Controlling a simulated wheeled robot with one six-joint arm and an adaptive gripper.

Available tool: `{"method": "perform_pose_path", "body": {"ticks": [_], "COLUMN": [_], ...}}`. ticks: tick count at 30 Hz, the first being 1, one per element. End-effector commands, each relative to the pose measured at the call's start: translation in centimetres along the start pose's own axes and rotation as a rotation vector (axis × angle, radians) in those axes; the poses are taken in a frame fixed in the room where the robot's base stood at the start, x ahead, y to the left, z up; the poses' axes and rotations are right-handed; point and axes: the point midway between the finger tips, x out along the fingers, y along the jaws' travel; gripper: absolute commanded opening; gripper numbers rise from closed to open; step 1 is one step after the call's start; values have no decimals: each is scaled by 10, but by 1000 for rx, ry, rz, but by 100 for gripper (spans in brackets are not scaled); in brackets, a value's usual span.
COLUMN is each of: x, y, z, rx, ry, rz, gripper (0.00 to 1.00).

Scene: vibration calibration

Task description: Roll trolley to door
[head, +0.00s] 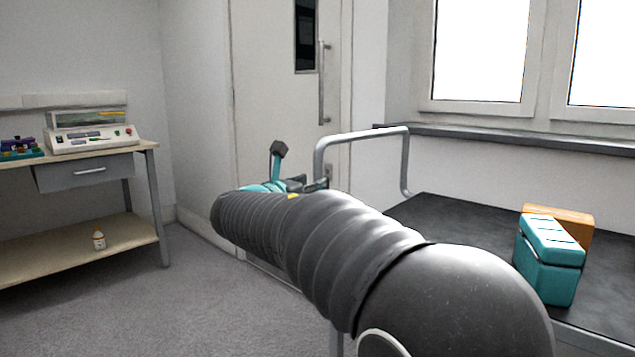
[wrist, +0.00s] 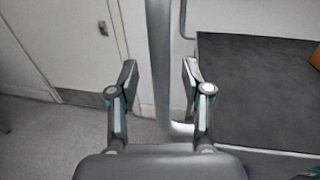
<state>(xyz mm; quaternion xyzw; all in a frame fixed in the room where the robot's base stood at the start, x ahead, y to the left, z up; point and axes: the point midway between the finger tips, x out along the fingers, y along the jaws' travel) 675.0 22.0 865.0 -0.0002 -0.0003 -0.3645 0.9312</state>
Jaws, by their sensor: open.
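The trolley has a dark top (head: 450,222) and a bent grey metal handle (head: 362,135) at its door-side end. In the wrist view the handle (wrist: 160,70) runs between the two fingers of my gripper (wrist: 158,75). The fingers are open, with a gap on each side of the bar; how deep the bar sits between them I cannot tell. The trolley top (wrist: 255,90) lies to the right there. The door (head: 270,90) is pale and looks closed, with a vertical pull handle (head: 322,85) and a dark window. My arm hides part of the trolley in the head view.
A teal case (head: 548,262) and an orange box (head: 575,222) stand on the trolley. Grey floor (head: 200,290) lies clear between. A window sill (head: 500,137) runs behind the trolley.

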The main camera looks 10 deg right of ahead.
Motion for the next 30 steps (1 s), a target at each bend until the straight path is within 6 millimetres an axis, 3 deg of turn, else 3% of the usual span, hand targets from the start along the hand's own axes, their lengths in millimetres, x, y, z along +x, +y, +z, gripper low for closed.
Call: {"method": "perform_pose_path", "body": {"ticks": [7, 19, 25, 30], "x": [29, 35, 35, 35], "y": [0, 0, 0, 0], "z": [0, 0, 0, 0], "rx": [-1, 0, 0, 0], "ry": [0, 0, 1, 1], "rz": [-2, 1, 0, 0], "gripper": [49, 49, 0, 0]}}
